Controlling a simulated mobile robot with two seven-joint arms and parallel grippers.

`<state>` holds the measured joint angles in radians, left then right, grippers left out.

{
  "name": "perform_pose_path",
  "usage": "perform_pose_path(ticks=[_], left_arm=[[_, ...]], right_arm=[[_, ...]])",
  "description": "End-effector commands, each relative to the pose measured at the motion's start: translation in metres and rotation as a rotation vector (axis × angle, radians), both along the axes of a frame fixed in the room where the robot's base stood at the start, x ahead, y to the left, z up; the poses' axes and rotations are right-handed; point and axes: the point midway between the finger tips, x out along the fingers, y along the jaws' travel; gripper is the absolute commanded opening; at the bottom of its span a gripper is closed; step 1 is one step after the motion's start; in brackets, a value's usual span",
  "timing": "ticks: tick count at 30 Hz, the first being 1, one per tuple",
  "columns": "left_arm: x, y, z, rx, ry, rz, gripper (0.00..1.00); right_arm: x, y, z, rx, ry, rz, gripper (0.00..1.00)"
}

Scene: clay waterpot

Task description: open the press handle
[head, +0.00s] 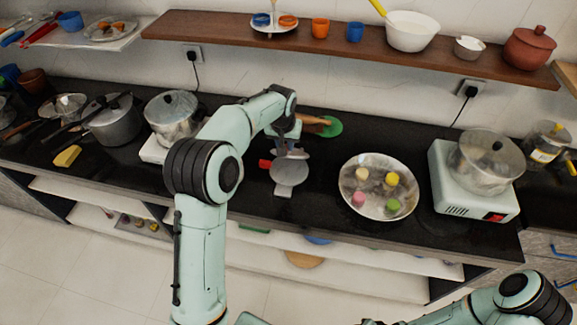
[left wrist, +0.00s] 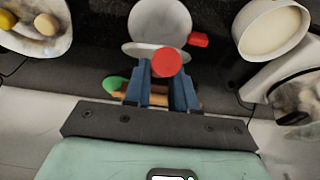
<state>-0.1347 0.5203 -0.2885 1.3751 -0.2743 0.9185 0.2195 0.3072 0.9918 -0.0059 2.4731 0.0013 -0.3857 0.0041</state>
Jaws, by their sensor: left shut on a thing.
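The grey round metal press (head: 289,173) lies on the black counter near the middle of the head view. It also shows at the top of the left wrist view (left wrist: 160,18). A red tip (head: 265,163) sticks out at its side. My left gripper (head: 290,145) is at the back of the press, partly hidden by my own wrist. In the left wrist view, the round red end of the press handle (left wrist: 166,61) sits between the blue fingers, which are shut on it. How far the press is open is hard to tell. My right gripper is out of view.
A silver bowl (head: 351,204) with several coloured pieces stands right of the press. A green disc (head: 332,126) and a brown item (head: 313,120) lie behind it. Pots (head: 114,127) stand left, a pot on a white stove (head: 452,180) right. A wooden shelf (head: 200,29) runs above.

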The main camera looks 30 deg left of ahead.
Motion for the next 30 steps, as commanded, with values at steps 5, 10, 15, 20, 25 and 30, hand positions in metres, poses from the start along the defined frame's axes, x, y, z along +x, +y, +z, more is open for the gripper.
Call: perform_pose_path(ticks=[5, 10, 15, 20, 25, 30], left_arm=[[0.003, 0.001, 0.003, 0.000, -0.002, 0.000, 0.14], [0.003, 0.001, 0.003, 0.000, -0.002, 0.000, 0.14], [0.007, 0.002, 0.005, 0.000, -0.003, 0.001, 0.14], [0.017, 0.005, 0.011, 0.001, -0.003, 0.002, 0.14], [0.027, 0.007, 0.017, 0.001, -0.003, 0.001, 0.14], [0.032, 0.008, 0.021, 0.000, -0.003, 0.002, 0.14]], right_arm=[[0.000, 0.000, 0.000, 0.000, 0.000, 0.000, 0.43], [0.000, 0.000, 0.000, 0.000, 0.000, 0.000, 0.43], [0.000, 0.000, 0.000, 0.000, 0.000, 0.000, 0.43], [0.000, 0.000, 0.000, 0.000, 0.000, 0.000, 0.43], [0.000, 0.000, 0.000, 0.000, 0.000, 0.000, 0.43], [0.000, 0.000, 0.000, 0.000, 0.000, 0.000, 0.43]])
